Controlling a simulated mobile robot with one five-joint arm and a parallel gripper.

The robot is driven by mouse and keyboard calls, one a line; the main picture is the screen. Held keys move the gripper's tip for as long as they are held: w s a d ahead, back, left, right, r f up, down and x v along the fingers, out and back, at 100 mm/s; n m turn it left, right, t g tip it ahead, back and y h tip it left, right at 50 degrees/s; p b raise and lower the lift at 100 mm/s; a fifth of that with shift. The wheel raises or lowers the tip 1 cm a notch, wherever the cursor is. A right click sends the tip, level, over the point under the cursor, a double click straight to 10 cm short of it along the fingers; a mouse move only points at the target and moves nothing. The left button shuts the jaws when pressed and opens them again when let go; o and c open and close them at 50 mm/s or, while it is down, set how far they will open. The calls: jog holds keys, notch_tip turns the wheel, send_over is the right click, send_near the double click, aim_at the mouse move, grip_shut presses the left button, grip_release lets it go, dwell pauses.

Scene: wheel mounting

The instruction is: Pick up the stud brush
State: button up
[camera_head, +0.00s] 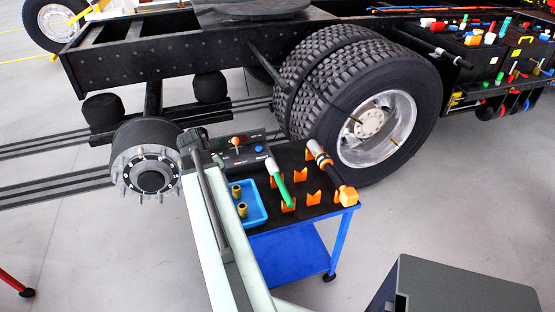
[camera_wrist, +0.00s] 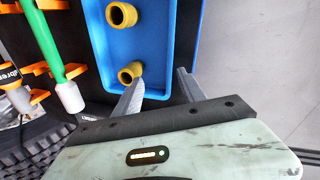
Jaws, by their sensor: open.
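The green-handled tool (camera_head: 284,194), which looks like the stud brush, lies across orange holders on the black top of the blue cart. In the wrist view the green tool (camera_wrist: 50,40) is at the left, with a whitish cylindrical end pointing down. My gripper (camera_wrist: 160,75) is open and empty. Its two grey fingers point up the wrist view, over the right side of the blue tray and apart from the green tool. The fingers cannot be made out in the head view.
The blue tray (camera_head: 262,214) holds yellow sockets beside the tool. An orange and black tool (camera_head: 330,172) lies to the right on the cart (camera_head: 330,212). A bare wheel hub (camera_head: 146,172) is left of the cart and a large truck wheel (camera_head: 385,120) behind it. A grey box (camera_head: 450,290) stands front right.

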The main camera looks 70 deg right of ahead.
aim_at(280, 183)
jog(key=s+d+r+m, duration=0.1)
jog(key=s+d, duration=0.3)
jog(key=s, duration=0.1)
jog(key=s+d+m+g, duration=0.1)
jog(key=s+d, duration=0.2)
jog(key=s, duration=0.3)
jog(key=s+d+r, duration=0.1)
jog(key=s+d, duration=0.3)
jog(key=s, duration=0.2)
jog(key=shift+s+d+r+m+b, duration=0.15)
jog(key=shift+d+r+m+b, duration=0.15)
jog(key=shift+d+m+b, duration=0.1)
jog(key=b+x, duration=0.5)
jog(key=shift+s+f, duration=0.25)
jog(key=shift+f, duration=0.05)
jog(key=shift+r, duration=0.2)
grip_shut()
